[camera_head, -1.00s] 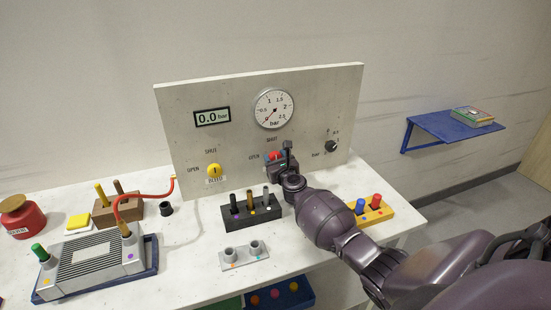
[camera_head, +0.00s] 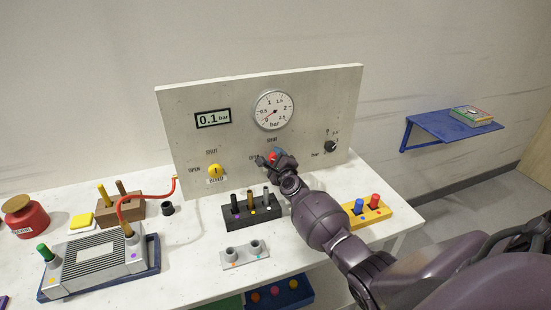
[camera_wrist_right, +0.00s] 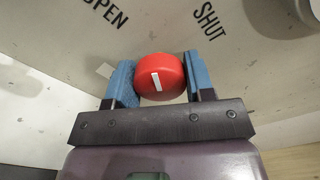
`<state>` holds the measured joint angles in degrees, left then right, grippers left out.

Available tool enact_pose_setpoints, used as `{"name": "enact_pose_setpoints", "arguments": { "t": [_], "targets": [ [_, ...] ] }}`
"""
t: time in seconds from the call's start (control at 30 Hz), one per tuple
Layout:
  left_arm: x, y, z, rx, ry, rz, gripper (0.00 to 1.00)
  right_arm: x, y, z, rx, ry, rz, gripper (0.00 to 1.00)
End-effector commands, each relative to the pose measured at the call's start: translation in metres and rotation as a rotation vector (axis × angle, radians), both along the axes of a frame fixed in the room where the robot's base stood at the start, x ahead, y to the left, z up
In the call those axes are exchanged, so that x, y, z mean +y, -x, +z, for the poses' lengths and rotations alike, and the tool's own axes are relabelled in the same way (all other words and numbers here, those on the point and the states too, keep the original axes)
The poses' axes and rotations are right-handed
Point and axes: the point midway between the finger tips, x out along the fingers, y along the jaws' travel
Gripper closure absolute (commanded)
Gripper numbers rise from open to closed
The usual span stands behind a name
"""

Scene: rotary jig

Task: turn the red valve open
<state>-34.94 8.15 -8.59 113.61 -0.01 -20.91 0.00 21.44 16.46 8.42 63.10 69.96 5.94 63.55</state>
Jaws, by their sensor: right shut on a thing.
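The red valve (camera_wrist_right: 160,76) is a round red knob with a white mark on the upright panel. In the head view it shows as a small red patch (camera_head: 274,155), mostly hidden by my right gripper (camera_head: 270,160). In the right wrist view my right gripper (camera_wrist_right: 160,82) has its two blue fingers on either side of the knob, shut on it. The white mark on the knob is tilted only slightly from the finger direction. My left gripper is not in view.
The panel (camera_head: 235,95) also carries a round gauge (camera_head: 273,109), a yellow bleed knob (camera_head: 215,170) and a black knob (camera_head: 331,147). A finned grey unit (camera_head: 75,265) stands at left.

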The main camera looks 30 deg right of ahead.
Motion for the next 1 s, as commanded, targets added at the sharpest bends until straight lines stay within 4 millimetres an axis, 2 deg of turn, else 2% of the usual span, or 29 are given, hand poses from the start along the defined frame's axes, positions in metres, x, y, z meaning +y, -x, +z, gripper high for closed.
{"name": "enact_pose_setpoints", "arguments": {
  "t": [0.5,1.0],
  "targets": [
    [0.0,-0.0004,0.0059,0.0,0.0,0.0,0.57,0.0004,0.0,0.0001,0.097,0.398,0.001,0.75],
    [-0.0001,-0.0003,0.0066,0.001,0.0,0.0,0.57,0.0005,0.0,-0.0003,0.127,0.525,0.001,0.75]
  ]
}}
